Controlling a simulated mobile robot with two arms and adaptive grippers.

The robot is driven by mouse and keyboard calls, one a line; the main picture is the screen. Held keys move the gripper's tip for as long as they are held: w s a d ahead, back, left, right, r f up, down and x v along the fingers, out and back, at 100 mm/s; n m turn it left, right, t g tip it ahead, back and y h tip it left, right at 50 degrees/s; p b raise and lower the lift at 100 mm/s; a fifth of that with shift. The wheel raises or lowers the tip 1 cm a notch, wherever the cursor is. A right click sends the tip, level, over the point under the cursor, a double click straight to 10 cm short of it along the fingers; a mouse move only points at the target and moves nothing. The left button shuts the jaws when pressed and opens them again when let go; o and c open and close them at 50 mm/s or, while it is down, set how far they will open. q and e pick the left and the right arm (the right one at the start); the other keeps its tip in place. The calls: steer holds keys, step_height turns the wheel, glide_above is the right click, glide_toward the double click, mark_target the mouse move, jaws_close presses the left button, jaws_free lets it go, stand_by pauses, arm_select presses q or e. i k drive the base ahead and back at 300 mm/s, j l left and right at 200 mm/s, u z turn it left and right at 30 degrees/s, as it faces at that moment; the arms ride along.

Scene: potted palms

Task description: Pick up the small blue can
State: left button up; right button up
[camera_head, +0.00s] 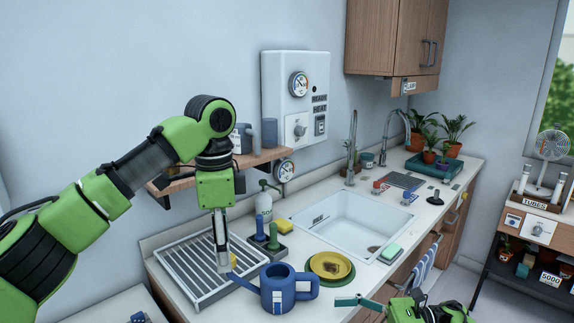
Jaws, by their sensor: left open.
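The small blue can (279,291) looks like a watering can or mug with a broad handle on its right and a pale label on its front. It stands upright on the white counter near the front edge. My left gripper (223,265) points down over the right side of the drying rack, left of the can and apart from it. It is open, with nothing seen between its fingers. A small yellow bit shows beside its tips. Part of my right gripper (362,302) shows at the bottom, right of the can; its jaw state is unclear.
A metal drying rack (196,277) lies left of the can. A yellow bowl on a green plate (331,268) sits close on its right. Green and blue brushes (267,239) stand behind it. A wooden shelf (262,158) hangs behind my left arm.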

mark_target(278, 293)
steer(key=k+l, duration=0.15)
steer(key=k, duration=0.4)
steer(key=k+l, duration=0.2)
steer(key=k, duration=0.3)
